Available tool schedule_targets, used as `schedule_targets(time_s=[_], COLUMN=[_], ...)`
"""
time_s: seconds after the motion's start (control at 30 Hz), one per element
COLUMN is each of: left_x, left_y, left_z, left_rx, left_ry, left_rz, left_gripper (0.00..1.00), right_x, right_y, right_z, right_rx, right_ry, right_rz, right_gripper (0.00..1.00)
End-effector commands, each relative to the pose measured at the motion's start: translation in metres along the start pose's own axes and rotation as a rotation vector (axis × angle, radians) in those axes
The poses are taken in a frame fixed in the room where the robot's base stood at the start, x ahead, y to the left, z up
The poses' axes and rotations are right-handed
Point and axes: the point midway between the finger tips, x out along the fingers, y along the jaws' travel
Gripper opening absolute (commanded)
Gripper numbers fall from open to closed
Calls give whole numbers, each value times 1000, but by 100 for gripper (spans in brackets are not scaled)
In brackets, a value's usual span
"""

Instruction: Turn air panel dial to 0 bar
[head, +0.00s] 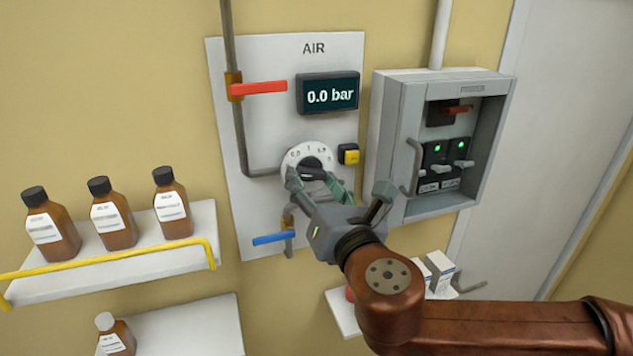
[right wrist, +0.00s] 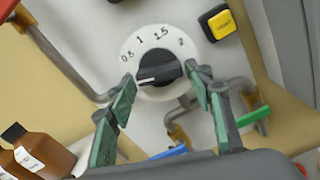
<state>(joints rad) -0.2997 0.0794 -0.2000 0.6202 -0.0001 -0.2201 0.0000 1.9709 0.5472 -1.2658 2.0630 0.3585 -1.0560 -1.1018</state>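The white AIR panel (head: 260,130) is on the wall, and its dark display (head: 328,94) reads 0.0 bar. The round white dial (head: 307,152) is below the display. In the right wrist view its black knob (right wrist: 160,72) has a white pointer line toward the left, below the 0.5 mark. My right gripper (head: 318,184) is in front of the dial. Its green fingers are spread on both sides of the knob, as the right wrist view (right wrist: 160,88) shows. The right fingertip is very close to the knob; I cannot tell if it touches. My left gripper is out of view.
A yellow button (head: 349,155) is right of the dial. A red handle (head: 259,88) and a blue handle (head: 273,239) sit on the pipes. A grey switch box (head: 392,130) is to the right. A shelf (head: 150,262) with brown bottles is at left.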

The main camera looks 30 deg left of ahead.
Motion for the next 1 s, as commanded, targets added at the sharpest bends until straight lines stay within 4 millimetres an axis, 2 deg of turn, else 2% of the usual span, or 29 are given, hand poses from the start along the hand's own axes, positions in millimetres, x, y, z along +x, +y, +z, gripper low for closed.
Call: schedule_targets(time_s=[0.1, 0.47, 0.57, 0.8, 1.0], left_x=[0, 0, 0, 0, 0], left_y=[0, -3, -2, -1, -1], left_z=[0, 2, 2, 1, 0], left_rx=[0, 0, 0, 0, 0], left_ry=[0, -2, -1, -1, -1], left_rz=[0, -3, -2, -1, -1], left_gripper=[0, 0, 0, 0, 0], right_x=[0, -7, -20, -71, -105], right_y=[0, -1, -1, -1, 0], right_z=[0, 1, 1, 1, 0], right_rx=[0, 1, 0, -1, 0], right_ry=[-1, -2, -2, -2, -2], right_rz=[-1, -1, 0, 0, 0], right_gripper=[56, 56, 56, 56, 56])
